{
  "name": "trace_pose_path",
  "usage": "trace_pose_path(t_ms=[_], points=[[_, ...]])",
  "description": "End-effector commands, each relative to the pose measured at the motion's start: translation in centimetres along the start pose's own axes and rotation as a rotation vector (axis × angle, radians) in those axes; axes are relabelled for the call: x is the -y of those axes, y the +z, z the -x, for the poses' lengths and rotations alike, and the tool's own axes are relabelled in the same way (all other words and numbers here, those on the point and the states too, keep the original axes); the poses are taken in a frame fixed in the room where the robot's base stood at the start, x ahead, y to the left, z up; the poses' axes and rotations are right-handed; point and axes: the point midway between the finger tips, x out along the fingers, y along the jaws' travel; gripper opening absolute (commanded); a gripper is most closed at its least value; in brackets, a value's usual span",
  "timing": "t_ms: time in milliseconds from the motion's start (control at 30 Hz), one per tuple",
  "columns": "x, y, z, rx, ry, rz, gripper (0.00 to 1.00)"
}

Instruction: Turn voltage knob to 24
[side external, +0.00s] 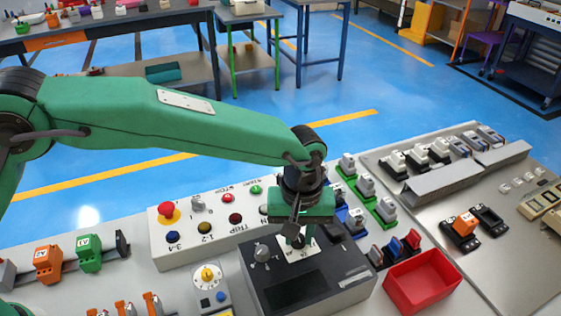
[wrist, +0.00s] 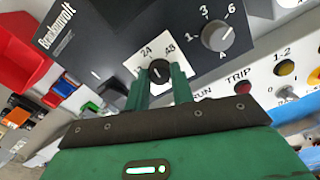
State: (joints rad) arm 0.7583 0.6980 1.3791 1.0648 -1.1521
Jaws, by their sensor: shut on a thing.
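The voltage knob (wrist: 158,70) is small and dark, on a white plate (wrist: 136,63) marked 24 on the left and 48 on the right in the wrist view. A short pale mark on it seems to point up between the two numbers, but it is too small to be sure. My gripper (wrist: 160,78) is shut on the knob, one green finger on each side. In the side view my gripper (side external: 297,240) points down at the dark bender box (side external: 310,292) and hides most of the knob.
A grey knob (wrist: 216,36) marked 1, 3, 6 and A sits beside the voltage knob. A white button panel (side external: 168,255) stands behind the box, with a red mushroom button (side external: 169,210). A red bin (side external: 422,280) is at the box's right. Breakers (side external: 365,186) stand behind my gripper.

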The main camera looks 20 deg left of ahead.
Motion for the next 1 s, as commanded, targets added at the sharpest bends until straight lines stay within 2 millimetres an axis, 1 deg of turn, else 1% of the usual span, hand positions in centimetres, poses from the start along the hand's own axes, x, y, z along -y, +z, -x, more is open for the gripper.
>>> trace_pose_path(t_ms=[100, 300, 733, 767, 800, 867, 1000], points=[[0.01, -0.03, 0.11, 0.0, 0.001, 0.062, 0.01], [0.01, -0.03, 0.12, 0.0, 0.001, 0.119, 0.01], [0.01, -0.03, 0.14, 0.0, 0.001, 0.131, 0.01], [0.01, -0.03, 0.14, 0.0, 0.001, 0.131, 0.26], [0.01, -0.03, 0.13, 0.0, 0.001, 0.131, 0.33], [0.01, -0.03, 0.12, 0.0, 0.001, 0.131, 0.45], [0.0, -0.02, 0.07, 0.0, 0.001, 0.13, 0.45]])
